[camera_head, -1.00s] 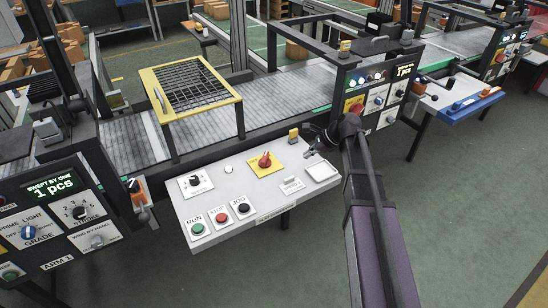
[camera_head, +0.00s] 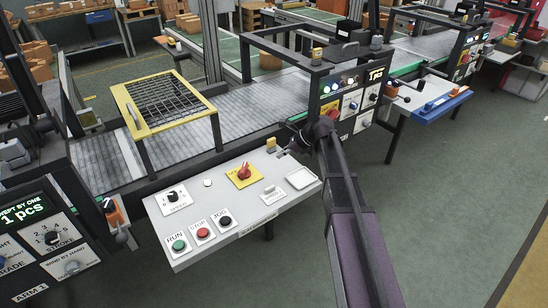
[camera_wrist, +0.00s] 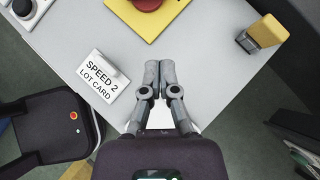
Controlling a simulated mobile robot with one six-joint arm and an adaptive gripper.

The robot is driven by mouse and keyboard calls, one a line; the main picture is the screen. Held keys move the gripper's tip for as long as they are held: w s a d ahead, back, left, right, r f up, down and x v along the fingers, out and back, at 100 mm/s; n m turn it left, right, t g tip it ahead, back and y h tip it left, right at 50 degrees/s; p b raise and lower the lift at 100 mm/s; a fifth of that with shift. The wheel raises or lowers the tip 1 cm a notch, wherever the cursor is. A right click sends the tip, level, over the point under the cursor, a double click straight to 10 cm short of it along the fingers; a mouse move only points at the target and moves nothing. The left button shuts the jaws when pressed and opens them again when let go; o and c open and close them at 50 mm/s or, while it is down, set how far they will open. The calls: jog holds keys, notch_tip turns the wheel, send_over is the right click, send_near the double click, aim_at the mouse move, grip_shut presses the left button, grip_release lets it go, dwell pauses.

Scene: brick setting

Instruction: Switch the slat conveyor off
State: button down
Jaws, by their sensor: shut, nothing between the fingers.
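The slat conveyor (camera_head: 110,152) runs behind a grey control panel. In the wrist view the fingertips (camera_wrist: 159,68) point towards the yellow plate (camera_wrist: 150,22) and the red switch, apart from both. The RUN, STOP and JOG labels are outside the wrist view.
A "SPEED 2 LOT CARD" (camera_wrist: 103,76) stands on the panel beside my fingers. A yellow-topped block (camera_wrist: 262,28) is at the panel's far edge. A yellow-framed mesh guard (camera_head: 165,100) stands over the conveyor.

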aim_at(247, 167)
jog(key=b+x, duration=0.6)
jog(key=x, duration=0.3)
jog(key=shift+a+f+b, duration=0.15)
jog(key=shift+f+b, duration=0.15)
jog(key=shift+b, duration=0.05)
jog(key=shift+w+a+r, duration=0.1)
jog(key=shift+w+a, duration=0.05)
jog(key=shift+a, duration=0.35)
jog(key=shift+w+a+r, duration=0.1)
jog(key=shift+a, duration=0.4)
jog(key=shift+w+a, duration=0.15)
jog(key=shift+a, duration=0.85)
jog(key=shift+a, duration=0.1)
jog(key=shift+a, duration=0.15)
